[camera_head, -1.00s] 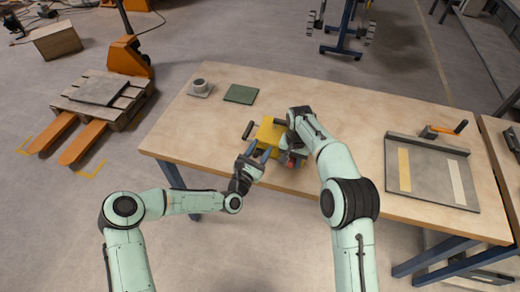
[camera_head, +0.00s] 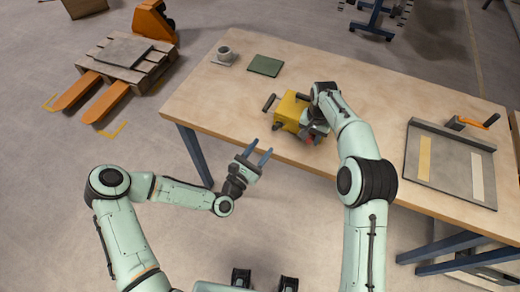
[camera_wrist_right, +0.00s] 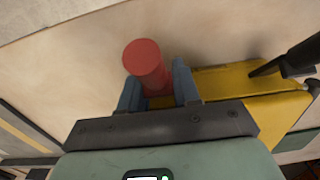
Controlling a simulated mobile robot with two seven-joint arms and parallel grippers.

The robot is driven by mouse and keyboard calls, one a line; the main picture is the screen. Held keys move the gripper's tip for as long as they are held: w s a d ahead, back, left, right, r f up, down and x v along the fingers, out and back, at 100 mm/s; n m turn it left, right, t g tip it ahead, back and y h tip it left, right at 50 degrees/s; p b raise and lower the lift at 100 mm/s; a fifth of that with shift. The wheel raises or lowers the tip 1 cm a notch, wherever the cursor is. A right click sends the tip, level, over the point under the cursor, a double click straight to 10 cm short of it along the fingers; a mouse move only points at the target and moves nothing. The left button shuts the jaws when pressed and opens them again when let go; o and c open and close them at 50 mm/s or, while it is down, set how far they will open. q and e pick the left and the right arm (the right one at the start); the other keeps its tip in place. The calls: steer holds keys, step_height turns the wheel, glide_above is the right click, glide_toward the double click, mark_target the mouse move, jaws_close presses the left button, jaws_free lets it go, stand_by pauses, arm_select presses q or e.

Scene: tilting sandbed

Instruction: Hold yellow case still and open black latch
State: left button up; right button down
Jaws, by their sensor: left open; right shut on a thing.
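The yellow case (camera_head: 291,109) sits on the wooden table near its front edge. A black bar (camera_head: 268,103) sticks out at its left, and another dark part (camera_head: 278,126) shows at its front left corner; I cannot tell which is the latch. My right gripper (camera_wrist_right: 158,88) is shut on a red cylinder (camera_wrist_right: 148,62) beside the case, and the case (camera_wrist_right: 235,80) shows behind its fingers. In the head view, my right wrist hides the case's right side. My left gripper (camera_head: 259,152) is open and empty, in front of the table edge and apart from the case.
A cup (camera_head: 223,54) on a small grey base and a green mat (camera_head: 265,65) lie at the table's back left. A grey tray (camera_head: 416,155) with two strips and an orange-handled tool (camera_head: 470,123) is at the right. A pallet truck (camera_head: 155,20) stands on the floor.

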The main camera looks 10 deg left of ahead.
steer(key=c, duration=0.7)
jaws_free()
steer(key=shift+c, duration=0.2)
